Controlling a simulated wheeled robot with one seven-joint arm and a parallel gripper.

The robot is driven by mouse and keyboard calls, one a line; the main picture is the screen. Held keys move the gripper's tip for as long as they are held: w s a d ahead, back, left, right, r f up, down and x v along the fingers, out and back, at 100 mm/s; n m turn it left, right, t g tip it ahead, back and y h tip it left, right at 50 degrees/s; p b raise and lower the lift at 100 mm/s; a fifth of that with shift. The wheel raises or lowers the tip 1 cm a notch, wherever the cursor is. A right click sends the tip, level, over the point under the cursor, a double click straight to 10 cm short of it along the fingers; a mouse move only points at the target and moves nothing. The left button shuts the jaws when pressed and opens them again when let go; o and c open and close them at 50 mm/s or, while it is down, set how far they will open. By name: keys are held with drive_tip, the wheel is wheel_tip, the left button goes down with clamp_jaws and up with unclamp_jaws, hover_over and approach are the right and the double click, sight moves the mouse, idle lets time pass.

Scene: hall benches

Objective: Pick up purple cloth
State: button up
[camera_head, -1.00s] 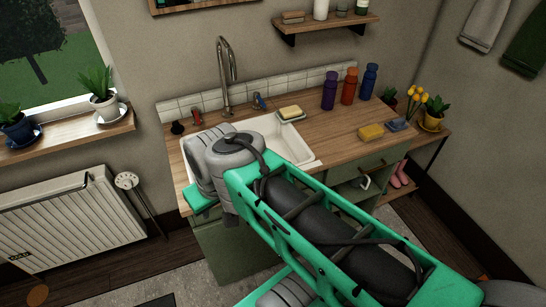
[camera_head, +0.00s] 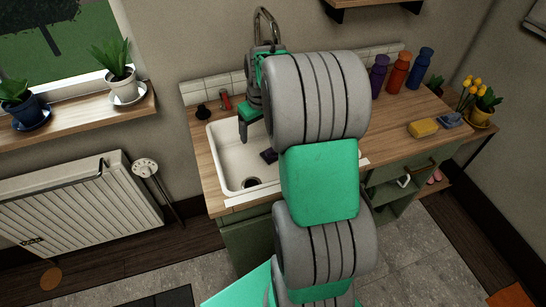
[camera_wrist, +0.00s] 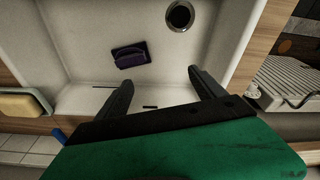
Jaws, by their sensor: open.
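The purple cloth (camera_wrist: 129,55) is a small, dark, folded piece lying on the floor of the white sink. In the head view, part of it (camera_head: 269,155) shows beside my arm, which hides some of the basin. My gripper (camera_wrist: 158,80) is open and empty, with its two fingers apart over the sink. The cloth lies beyond the fingertips in the wrist view, apart from them. In the head view my gripper (camera_head: 246,135) points down into the sink near its back edge.
The white sink (camera_head: 222,148) has a dark drain near its front, and its walls surround the cloth. A faucet (camera_head: 266,22) rises behind my gripper. A yellow sponge (camera_head: 423,128) and several bottles stand on the counter (camera_head: 395,120) to the right.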

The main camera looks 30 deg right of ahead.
drive_tip(key=o, duration=0.4)
drive_tip(key=d+f, duration=0.2)
drive_tip(key=f, duration=0.1)
drive_tip(key=w+d+f, duration=0.1)
drive_tip(key=d+f, duration=0.5)
drive_tip(key=shift+w+b, duration=0.2)
drive_tip(key=shift+b, duration=0.1)
drive_tip(key=f, duration=0.2)
drive_tip(key=f+p, duration=0.1)
drive_tip(key=f, duration=0.4)
drive_tip(key=shift+w+d+f, duration=0.1)
drive_tip(key=shift+w+f, duration=0.05)
drive_tip(key=shift+w, duration=0.25)
drive_tip(key=c, duration=1.2)
